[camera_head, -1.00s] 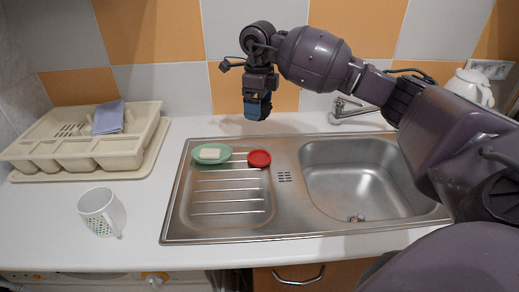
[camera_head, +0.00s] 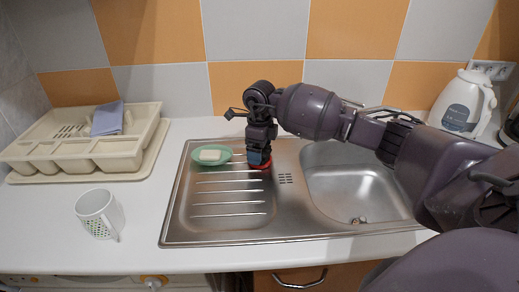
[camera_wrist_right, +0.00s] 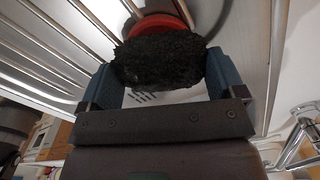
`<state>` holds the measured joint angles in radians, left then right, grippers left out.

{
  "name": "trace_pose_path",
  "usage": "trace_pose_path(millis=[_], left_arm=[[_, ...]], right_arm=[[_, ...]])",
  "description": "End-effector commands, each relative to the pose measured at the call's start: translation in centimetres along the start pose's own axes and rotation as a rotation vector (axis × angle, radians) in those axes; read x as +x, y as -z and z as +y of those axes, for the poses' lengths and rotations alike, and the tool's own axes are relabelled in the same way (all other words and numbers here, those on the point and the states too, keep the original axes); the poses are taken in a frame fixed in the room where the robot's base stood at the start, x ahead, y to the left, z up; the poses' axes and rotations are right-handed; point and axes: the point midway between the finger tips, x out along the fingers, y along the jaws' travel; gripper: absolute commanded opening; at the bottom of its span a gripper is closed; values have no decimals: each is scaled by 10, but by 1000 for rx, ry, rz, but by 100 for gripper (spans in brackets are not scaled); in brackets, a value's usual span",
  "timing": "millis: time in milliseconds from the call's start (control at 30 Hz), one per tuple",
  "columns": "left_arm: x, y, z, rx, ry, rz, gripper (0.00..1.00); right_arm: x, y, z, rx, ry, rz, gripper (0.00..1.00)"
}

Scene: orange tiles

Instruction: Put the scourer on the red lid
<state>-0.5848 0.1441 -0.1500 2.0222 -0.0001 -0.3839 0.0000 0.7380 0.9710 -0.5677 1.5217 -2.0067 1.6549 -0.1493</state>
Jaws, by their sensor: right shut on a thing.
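The scourer (camera_wrist_right: 158,62) is a dark, rough pad in the right wrist view. My right gripper (camera_head: 259,160) is shut on it, with a blue finger on each side of it. The red lid (camera_head: 262,167) lies on the sink's drainboard, and the gripper stands right over it, hiding most of it. In the right wrist view the red lid (camera_wrist_right: 160,22) shows just beyond the scourer's edge. Whether the scourer touches the lid I cannot tell. My left gripper is not in view.
A green dish (camera_head: 226,153) with a pale soap bar (camera_head: 209,155) sits on the drainboard left of the lid. The sink basin (camera_head: 350,185) is to the right. A white mug (camera_head: 98,213), a cutlery tray (camera_head: 140,150) and a white kettle (camera_head: 462,103) stand on the counter.

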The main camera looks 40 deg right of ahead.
Motion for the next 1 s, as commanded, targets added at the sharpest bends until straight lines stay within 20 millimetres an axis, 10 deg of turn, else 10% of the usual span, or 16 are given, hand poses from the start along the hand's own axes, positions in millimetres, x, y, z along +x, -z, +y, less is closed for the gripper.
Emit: trace_pose_path(millis=[433, 467, 533, 1000], left_arm=[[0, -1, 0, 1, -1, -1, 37], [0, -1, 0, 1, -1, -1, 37], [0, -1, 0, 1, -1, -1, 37], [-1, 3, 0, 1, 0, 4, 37]], right_arm=[[8, 0, 0, 0, 1, 0, 63], [7, 0, 0, 0, 1, 0, 92], [7, 0, 0, 0, 1, -1, 100], [-21, -1, -1, -2, 4, -4, 100]])
